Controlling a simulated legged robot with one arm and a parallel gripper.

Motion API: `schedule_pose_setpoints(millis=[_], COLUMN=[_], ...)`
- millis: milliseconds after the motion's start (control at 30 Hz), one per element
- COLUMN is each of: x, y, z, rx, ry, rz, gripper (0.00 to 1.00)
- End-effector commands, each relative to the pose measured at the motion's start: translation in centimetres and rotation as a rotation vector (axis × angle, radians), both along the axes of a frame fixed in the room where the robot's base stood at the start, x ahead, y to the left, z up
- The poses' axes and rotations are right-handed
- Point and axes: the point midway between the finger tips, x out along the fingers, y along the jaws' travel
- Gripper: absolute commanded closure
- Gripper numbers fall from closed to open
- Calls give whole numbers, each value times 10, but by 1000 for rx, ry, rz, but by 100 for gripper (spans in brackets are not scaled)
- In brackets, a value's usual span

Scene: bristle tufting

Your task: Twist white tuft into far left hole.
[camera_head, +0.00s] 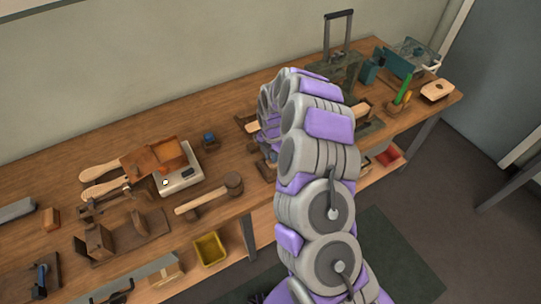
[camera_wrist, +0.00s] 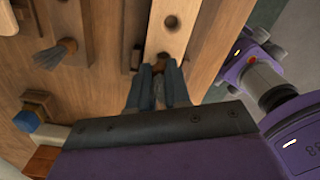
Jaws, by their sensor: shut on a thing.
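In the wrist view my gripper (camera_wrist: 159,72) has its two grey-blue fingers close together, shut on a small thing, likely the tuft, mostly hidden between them. The fingertips are at the near end of a pale wooden block (camera_wrist: 178,38) with dark round holes. One open hole (camera_wrist: 171,22) shows farther up the block, and another is right at the fingertips, partly covered. I cannot make out white bristles between the fingers. In the head view my arm hides the gripper; an end of a pale wooden piece (camera_head: 253,127) shows left of the arm.
A grey-bristled tuft (camera_wrist: 55,53) lies left on the wood in the wrist view. A blue-ended block (camera_wrist: 26,121) is below it. In the head view a mallet (camera_head: 210,198), a scale (camera_head: 180,180) and a yellow bin (camera_head: 210,249) are to the left.

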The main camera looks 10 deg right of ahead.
Motion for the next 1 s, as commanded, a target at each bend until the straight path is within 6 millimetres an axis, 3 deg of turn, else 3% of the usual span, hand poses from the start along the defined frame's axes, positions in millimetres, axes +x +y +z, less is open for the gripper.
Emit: schedule_pose_setpoints(millis=[533, 1000], x=[-3, -2], y=[-6, -2], z=[-4, 0], rx=[-1, -4], ry=[7, 2], rz=[32, 433], gripper=[100, 100])
